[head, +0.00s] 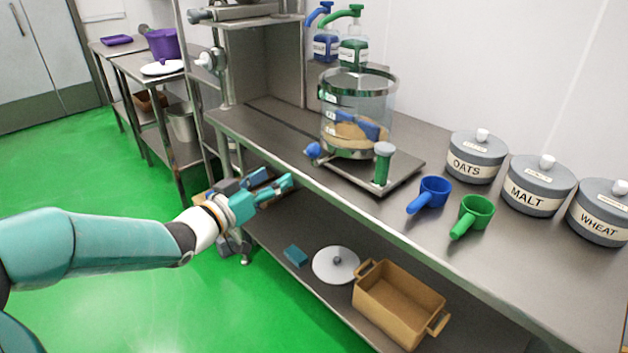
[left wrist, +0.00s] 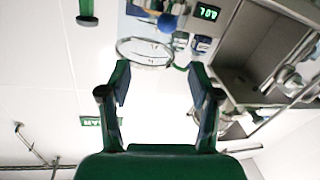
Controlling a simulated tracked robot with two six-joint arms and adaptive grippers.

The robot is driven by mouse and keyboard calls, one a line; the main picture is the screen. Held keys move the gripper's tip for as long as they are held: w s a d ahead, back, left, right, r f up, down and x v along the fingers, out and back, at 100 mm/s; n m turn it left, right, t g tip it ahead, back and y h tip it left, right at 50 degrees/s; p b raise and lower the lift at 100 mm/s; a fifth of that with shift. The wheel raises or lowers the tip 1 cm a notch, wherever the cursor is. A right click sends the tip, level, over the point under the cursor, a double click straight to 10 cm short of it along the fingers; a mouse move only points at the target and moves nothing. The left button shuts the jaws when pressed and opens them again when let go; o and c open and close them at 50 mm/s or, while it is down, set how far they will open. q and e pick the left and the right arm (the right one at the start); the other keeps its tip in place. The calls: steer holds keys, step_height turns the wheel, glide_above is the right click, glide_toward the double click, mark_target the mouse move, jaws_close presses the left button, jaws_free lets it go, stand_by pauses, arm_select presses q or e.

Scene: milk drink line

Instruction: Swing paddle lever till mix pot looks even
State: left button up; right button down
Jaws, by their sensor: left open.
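The clear mix pot (head: 358,105) stands on a metal base plate (head: 402,179) on the bench. It holds a tan mass low down with a blue shape, perhaps the paddle, across it. A blue knob (head: 313,150) sits at the pot's left, and a green upright handle with a grey cap (head: 382,166) stands at its front right. I cannot tell which one is the paddle lever. My left gripper (head: 281,188) is open and empty, off the bench's front edge, apart from the knob. The left wrist view shows its spread fingers (left wrist: 160,82) and a round rim (left wrist: 145,52) beyond. My right gripper is out of view.
Blue (head: 430,193) and green (head: 473,214) scoops lie to the right, before the oats (head: 475,158), malt (head: 538,187) and wheat (head: 603,213) jars. Blue and green pump bottles (head: 353,50) stand behind the pot. The lower shelf holds a brown crate (head: 398,305) and a lid (head: 335,265).

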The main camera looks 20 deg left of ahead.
mark_target(309, 155)
arm_select(q)
steer(key=x, duration=1.1)
steer(key=a+f+x, duration=0.1)
steer(key=x, duration=0.4)
steer(key=shift+w+a+f, duration=0.1)
steer(key=shift+w, duration=0.2)
jaws_close()
